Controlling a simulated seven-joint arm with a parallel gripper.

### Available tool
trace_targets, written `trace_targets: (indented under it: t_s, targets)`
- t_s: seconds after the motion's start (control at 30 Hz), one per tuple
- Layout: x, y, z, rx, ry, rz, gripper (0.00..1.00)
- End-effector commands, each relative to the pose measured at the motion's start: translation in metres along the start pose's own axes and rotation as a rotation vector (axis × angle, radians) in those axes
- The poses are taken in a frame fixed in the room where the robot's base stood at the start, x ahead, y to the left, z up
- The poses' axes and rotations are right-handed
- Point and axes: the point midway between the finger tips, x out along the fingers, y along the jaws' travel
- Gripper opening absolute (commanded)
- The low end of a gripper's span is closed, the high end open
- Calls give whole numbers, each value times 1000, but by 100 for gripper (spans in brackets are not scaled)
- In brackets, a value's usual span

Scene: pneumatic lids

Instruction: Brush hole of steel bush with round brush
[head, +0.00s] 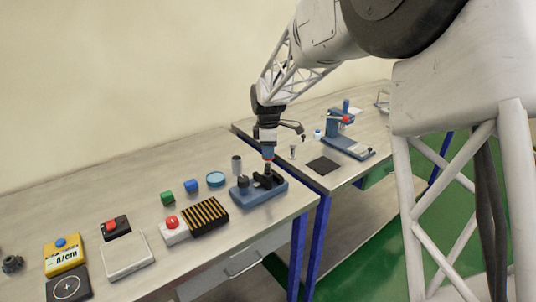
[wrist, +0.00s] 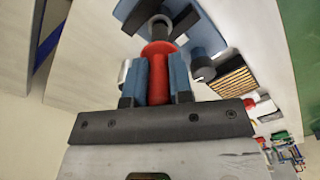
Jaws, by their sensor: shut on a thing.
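My gripper (head: 267,150) points down over a blue fixture (head: 258,194) near the right end of the front table. Its fingers (wrist: 157,85) are shut on the red handle of the round brush (wrist: 157,60); a bit of red shows below the fingers in the head view (head: 267,158). The brush's lower end points at a grey ring-like part (wrist: 160,24) between black clamp blocks, which looks like the steel bush. I cannot tell whether the bristles are inside its hole. The blue fixture also shows in the wrist view (wrist: 205,35), with a black knob (wrist: 202,68).
A grey cylinder (head: 236,165) stands just left of the fixture. A black-and-yellow striped block (head: 205,216), a red button box (head: 173,229), a cyan round dish (head: 215,179) and small cubes lie further left. A second table behind holds a blue press (head: 348,145).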

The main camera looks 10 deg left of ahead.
Motion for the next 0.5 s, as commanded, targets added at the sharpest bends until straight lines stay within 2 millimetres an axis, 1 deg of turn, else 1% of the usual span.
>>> trace_targets:
  t_s: [0.5]
  targets:
    - [-26,0,0,0,0,1,0]
